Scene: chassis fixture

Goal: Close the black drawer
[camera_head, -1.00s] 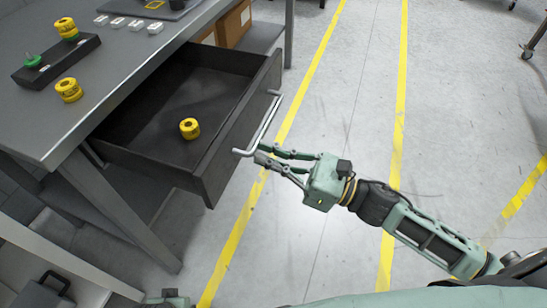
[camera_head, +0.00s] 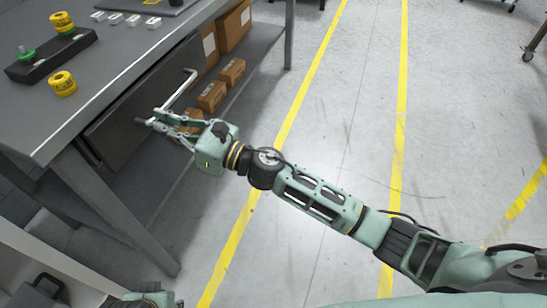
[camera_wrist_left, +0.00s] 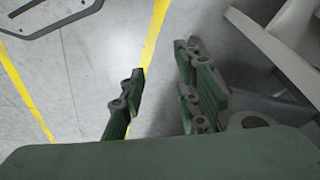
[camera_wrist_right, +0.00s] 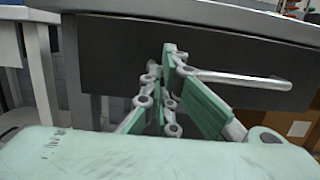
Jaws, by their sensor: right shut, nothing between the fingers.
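The black drawer (camera_head: 125,125) sits under the grey tabletop, its front close beneath the table edge and its inside hidden. The drawer front (camera_wrist_right: 115,60) also shows dark in the right wrist view. Its silver bar handle (camera_head: 180,88) shows in the right wrist view too (camera_wrist_right: 245,80). My right gripper (camera_head: 160,118) is shut and empty, its fingertips at the near end of the handle, against or very near the front. Exact contact is unclear. My left gripper (camera_wrist_left: 160,60) is open and empty, over the floor.
The tabletop (camera_head: 110,75) holds yellow spools (camera_head: 63,84), a black fixture block (camera_head: 50,55) and small clear pieces (camera_head: 133,20). Cardboard boxes (camera_head: 233,28) stand on the shelf below, beside the drawer.

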